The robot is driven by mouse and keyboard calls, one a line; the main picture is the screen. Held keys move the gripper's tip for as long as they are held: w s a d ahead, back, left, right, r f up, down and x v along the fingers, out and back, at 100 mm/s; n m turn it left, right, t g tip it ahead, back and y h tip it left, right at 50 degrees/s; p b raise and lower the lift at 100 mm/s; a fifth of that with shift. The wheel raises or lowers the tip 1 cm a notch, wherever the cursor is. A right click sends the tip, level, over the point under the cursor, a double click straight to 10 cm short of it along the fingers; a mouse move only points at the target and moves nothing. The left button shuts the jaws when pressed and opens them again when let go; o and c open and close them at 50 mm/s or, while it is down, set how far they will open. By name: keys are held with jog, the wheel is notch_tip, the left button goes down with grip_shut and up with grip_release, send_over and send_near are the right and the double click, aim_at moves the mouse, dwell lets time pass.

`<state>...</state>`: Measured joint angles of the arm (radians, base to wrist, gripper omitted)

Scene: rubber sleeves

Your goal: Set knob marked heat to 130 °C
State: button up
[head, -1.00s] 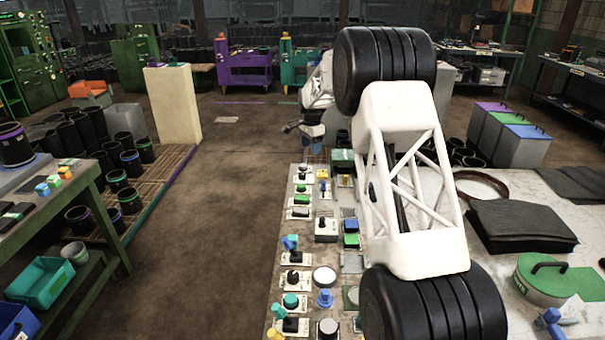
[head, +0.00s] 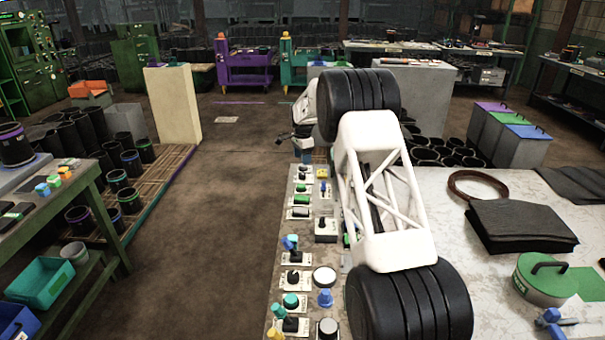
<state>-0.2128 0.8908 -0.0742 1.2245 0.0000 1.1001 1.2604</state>
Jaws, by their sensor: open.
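A control panel (head: 283,217) with several knobs, switches and buttons runs along the left edge of the table. The markings are too small to read, so I cannot tell which knob is marked heat or where it points. A black knob (head: 294,276) and a teal knob (head: 291,301) sit on white plates at the near left. A blue knob (head: 325,298) stands to their right. My gripper (head: 301,146) is small and dark at the panel's far end, apparently above it, and holds nothing that I can see. My own arm hides part of the panel's right side.
A black folded sheet (head: 520,227), a brown ring (head: 478,186) and a green lidded container (head: 545,279) are on the table's right side. A green bench (head: 95,215) stands at the left. The floor between bench and table is clear.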

aim_at(303, 173)
jog(key=shift+f, duration=0.2)
jog(key=shift+f, duration=3.7)
jog(key=shift+c, duration=0.4)
jog(key=c, duration=0.8)
jog(key=shift+c, duration=0.2)
